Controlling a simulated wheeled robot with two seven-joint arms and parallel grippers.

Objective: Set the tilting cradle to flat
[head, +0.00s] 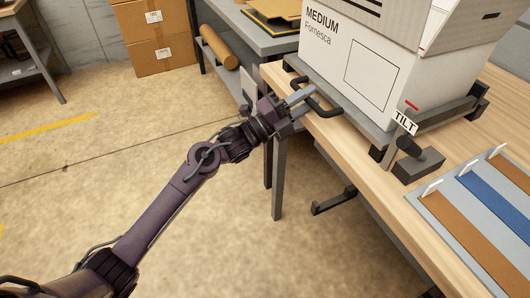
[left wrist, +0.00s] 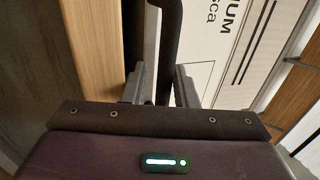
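The tilting cradle (head: 366,132) is a grey plate with dark brackets on the wooden bench, carrying a large white box (head: 352,68). I cannot tell its exact angle. A dark bar handle (head: 325,108) sticks out from its near-left edge. A white TILT label (head: 405,122) stands at its front corner, above a dark block (head: 418,164). My left gripper (head: 302,101) is at the handle. In the left wrist view, its fingers (left wrist: 161,88) stand apart with the dark handle bar (left wrist: 169,45) between them; firm contact does not show. My right gripper is out of view.
A grey tray (head: 455,215) with brown and blue strips lies on the bench (head: 345,190) at the right. A grey table (head: 265,42) with a brown roll (head: 219,47) below stands behind. Cardboard boxes (head: 155,35) stand at the back. The floor at left is clear.

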